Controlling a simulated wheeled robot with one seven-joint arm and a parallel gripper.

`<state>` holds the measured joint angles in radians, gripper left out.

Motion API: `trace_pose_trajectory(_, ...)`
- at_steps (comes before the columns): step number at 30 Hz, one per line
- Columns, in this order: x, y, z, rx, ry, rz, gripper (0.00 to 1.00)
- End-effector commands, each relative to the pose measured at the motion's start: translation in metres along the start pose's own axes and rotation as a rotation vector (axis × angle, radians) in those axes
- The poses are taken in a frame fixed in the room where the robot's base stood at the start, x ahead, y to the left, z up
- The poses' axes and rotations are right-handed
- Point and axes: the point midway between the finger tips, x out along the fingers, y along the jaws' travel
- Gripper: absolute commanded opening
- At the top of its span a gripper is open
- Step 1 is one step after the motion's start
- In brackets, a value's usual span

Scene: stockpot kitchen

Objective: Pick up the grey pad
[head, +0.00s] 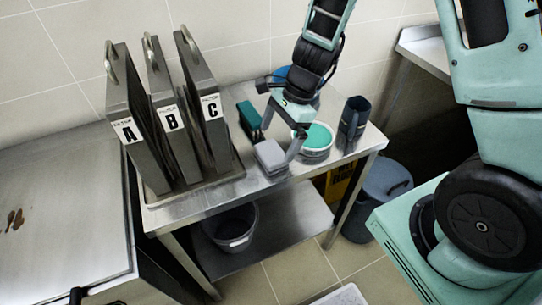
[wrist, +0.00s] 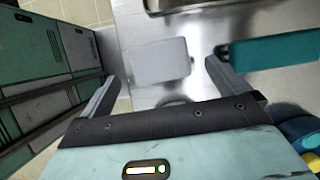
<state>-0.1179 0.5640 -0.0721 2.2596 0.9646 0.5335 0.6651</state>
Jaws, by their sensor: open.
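The grey pad (head: 270,155) is a light grey block lying flat on the steel table near its front edge. It also shows in the wrist view (wrist: 160,61), lying between the lines of the two fingers and slightly beyond their tips. My gripper (head: 281,139) is open and empty, just above and beside the pad. In the wrist view my gripper (wrist: 161,73) has one finger to each side of the pad, with gaps on both sides. I cannot tell the exact height between fingertips and pad.
A teal block-like item (head: 249,116) lies behind the pad, close to the right finger in the wrist view (wrist: 275,50). A tub with teal contents (head: 317,137) and a dark jug (head: 354,118) stand to the right. Filters A, B and C stand in a tray (head: 190,190) at left.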

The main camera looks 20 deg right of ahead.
Motion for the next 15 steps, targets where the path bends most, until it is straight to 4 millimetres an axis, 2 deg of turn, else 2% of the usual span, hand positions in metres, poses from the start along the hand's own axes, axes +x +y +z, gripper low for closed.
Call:
trace_pose_trajectory(5,0.014,0.001,0.0,0.001,0.0,0.003,1.0)
trace_pose_trajectory(12,0.048,0.001,0.0,0.0,-0.001,0.002,1.0)
trace_pose_trajectory(15,0.054,0.001,0.0,0.0,0.0,0.001,1.0)
